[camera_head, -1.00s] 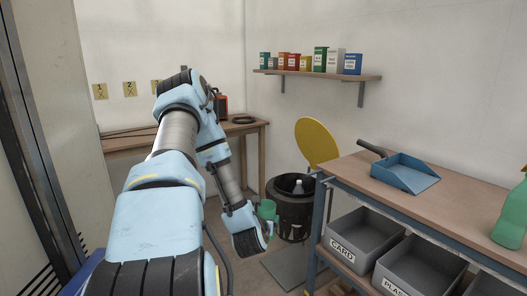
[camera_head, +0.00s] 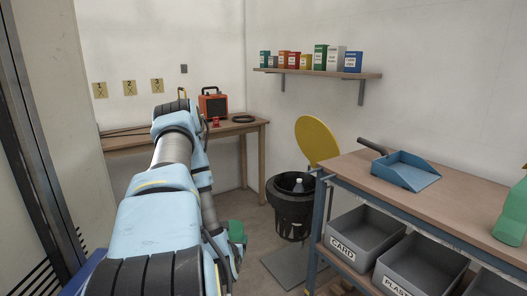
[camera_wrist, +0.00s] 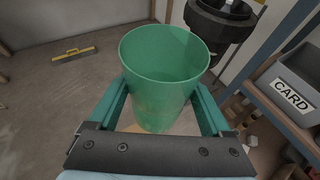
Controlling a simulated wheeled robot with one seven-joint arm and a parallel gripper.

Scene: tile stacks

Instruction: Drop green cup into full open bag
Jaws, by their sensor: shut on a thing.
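My gripper (camera_wrist: 160,108) is shut on the green cup (camera_wrist: 163,80), with a finger on each side of it. In the wrist view the cup is upright with its open rim facing up and looks empty. In the head view the cup (camera_head: 237,232) is partly hidden behind my forearm. The black bag (camera_head: 289,217) hangs open in a stand to the right of the cup, its yellow lid (camera_head: 316,140) raised. A bottle with a pale top (camera_head: 298,186) sticks up in its mouth. The bag also shows at the top of the wrist view (camera_wrist: 222,24), apart from the cup.
A workbench (camera_head: 450,201) at right holds a blue dustpan (camera_head: 405,171) and a green bottle (camera_head: 512,216), with grey bins (camera_head: 362,231) below. A yellow-handled tool (camera_wrist: 75,54) lies on the floor. A wooden table (camera_head: 140,145) stands behind my arm.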

